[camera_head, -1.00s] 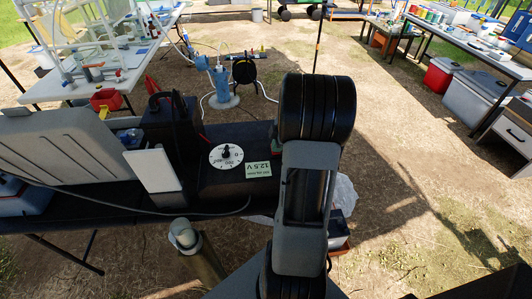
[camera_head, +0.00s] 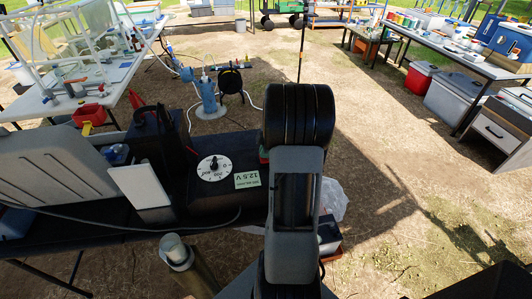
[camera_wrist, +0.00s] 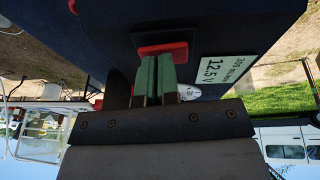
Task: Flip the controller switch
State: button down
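The controller is a dark box (camera_head: 225,203) on the black table in the head view, with a white round dial (camera_head: 214,168) and a pale green label (camera_head: 247,179) reading 12.5 V. In the wrist view the box (camera_wrist: 95,30) fills the top, with its label (camera_wrist: 222,69) at the right. A red rocker switch (camera_wrist: 163,48) sits on its face in a dark frame. My gripper (camera_wrist: 157,60) has its two green-padded fingers together, with nothing seen between them. Their tips are just below the switch in the picture; I cannot tell whether they touch it. My arm hides most of the gripper in the head view.
A white panel (camera_head: 140,187) and a grey case (camera_head: 55,165) stand left of the controller. A dark box with a handle (camera_head: 155,132) is behind it. An upright pipe (camera_head: 180,255) stands in front of the table. Open ground lies to the right.

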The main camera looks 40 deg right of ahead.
jog(key=shift+w+a+r, duration=0.1)
jog(key=shift+r, duration=0.15)
jog(key=v, duration=0.1)
jog(key=p+v, duration=0.1)
jog(key=v, duration=0.1)
jog(key=a+p+v, duration=0.1)
jog(key=shift+w+d+r, duration=0.1)
jog(key=shift+w+r, duration=0.1)
jog(key=shift+r, duration=0.1)
jog(key=s+v, duration=0.1)
jog(key=v, duration=0.8)
